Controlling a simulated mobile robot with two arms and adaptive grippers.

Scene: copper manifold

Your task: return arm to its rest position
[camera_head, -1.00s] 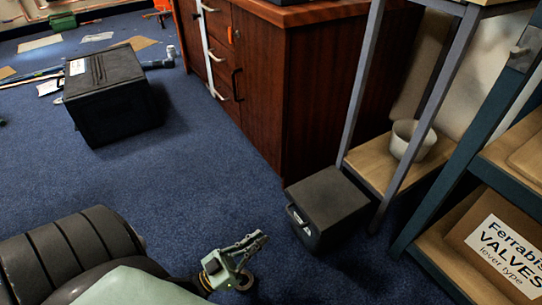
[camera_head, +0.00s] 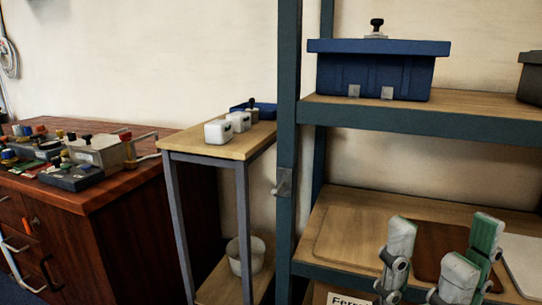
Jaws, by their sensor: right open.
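My right gripper (camera_head: 444,244) is at the lower right, in front of the shelf rack. Its pale grey and green fingers point up and stand apart, with nothing between them. The rest of the right arm is below the picture. My left gripper is not in view.
A dark teal rack post (camera_head: 289,150) stands left of the gripper. A blue lidded bin (camera_head: 375,72) is on the upper shelf. A narrow stand (camera_head: 190,140) holds small white containers (camera_head: 218,131). A cluttered wooden cabinet (camera_head: 105,200) is at the left.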

